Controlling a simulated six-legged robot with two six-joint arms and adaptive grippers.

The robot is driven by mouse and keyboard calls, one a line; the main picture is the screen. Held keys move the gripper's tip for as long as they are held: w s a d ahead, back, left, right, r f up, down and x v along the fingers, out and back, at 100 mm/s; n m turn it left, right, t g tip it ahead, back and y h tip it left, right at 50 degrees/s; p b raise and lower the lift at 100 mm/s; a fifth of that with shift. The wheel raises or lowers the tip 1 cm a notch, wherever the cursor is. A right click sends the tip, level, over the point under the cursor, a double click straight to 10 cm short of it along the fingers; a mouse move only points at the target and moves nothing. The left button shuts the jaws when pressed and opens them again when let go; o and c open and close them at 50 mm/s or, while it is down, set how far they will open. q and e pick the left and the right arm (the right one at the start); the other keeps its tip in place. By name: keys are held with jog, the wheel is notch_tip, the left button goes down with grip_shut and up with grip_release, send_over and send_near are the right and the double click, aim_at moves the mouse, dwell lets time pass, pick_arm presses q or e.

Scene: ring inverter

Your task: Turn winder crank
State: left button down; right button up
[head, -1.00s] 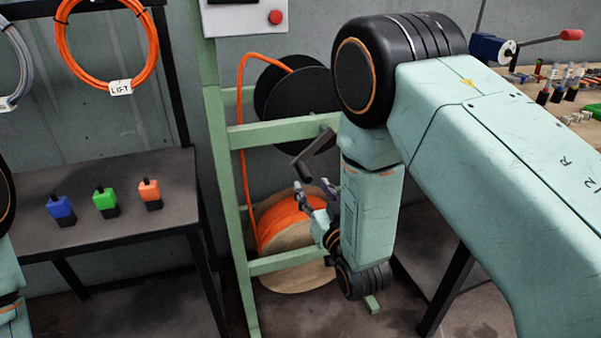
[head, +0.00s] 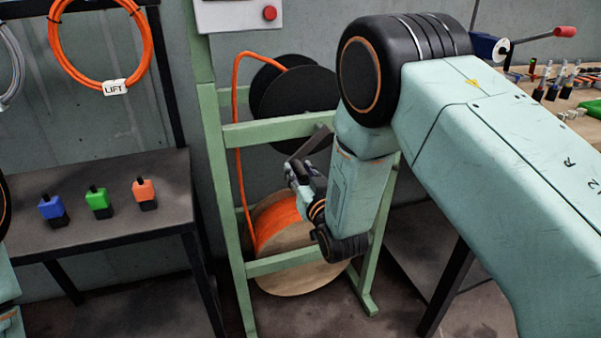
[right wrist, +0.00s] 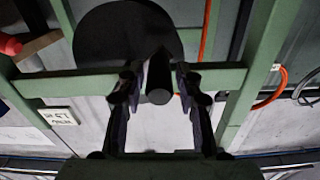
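The winder is a green frame (head: 265,133) with a black spool (head: 290,105) at the top and an orange cable drum (head: 305,262) below. Its dark crank arm (head: 311,143) sticks out in front of the upper crossbar. My right gripper (head: 297,172) is at the crank's handle end and hides most of the handle in the head view. In the right wrist view, the black crank handle (right wrist: 160,82) lies between the two fingers of my right gripper (right wrist: 164,78). The fingers are apart, with narrow gaps beside the handle. My left gripper is out of view.
A dark table (head: 110,222) with blue, green and orange plugs stands left of the frame. A control box (head: 238,14) with a red button is above. A workbench (head: 575,75) with tools is at the right. My right arm covers much of the right side.

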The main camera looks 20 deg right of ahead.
grip_shut()
dwell(0.5)
